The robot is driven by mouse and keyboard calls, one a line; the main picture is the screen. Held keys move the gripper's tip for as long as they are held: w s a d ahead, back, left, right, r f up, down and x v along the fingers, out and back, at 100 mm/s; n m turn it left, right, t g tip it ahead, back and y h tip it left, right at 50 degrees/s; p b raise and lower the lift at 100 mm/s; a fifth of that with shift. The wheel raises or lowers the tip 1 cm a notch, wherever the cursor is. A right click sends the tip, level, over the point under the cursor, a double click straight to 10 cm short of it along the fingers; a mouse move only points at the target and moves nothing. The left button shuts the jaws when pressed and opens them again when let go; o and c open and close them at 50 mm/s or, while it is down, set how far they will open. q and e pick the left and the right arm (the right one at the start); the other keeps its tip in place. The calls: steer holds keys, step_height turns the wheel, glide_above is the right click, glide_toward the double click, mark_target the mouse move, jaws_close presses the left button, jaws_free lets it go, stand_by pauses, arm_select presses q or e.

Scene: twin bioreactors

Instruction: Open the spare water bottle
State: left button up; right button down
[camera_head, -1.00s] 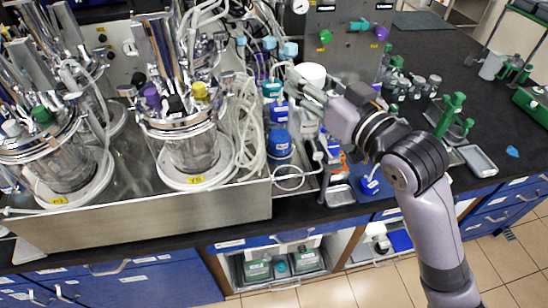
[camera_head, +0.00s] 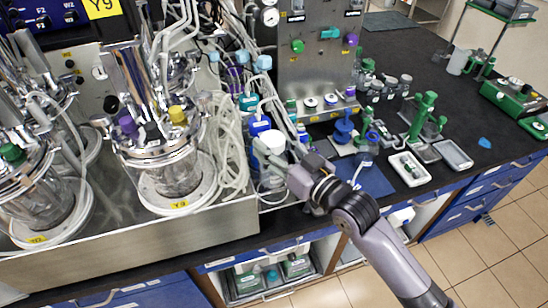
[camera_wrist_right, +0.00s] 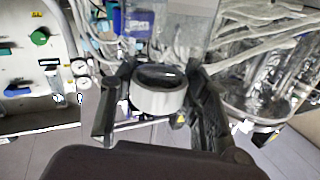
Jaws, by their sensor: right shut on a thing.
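A white screw cap (camera_head: 270,143) is between the fingers of my right gripper (camera_head: 278,160), by the right end of the bioreactor bench. In the right wrist view the white cap (camera_wrist_right: 158,98) is a short ring with a dark oval face, with one black finger of my right gripper (camera_wrist_right: 157,100) on each side. The gripper is shut on it. A clear vessel (camera_wrist_right: 168,38) shows behind the cap in the wrist view. I cannot tell whether the cap is joined to a bottle body. My left gripper is not in view.
The bioreactor with a yellow cap (camera_head: 177,115) and loose tubing (camera_head: 235,150) stand close on the left. A blue-capped bottle (camera_head: 260,124) stands just behind.

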step_height(320, 180, down, 4)
steer(key=shift+f, duration=0.1)
stand_by(0.4)
steer(key=shift+f, duration=0.2)
steer(key=c, duration=0.9)
jaws_free()
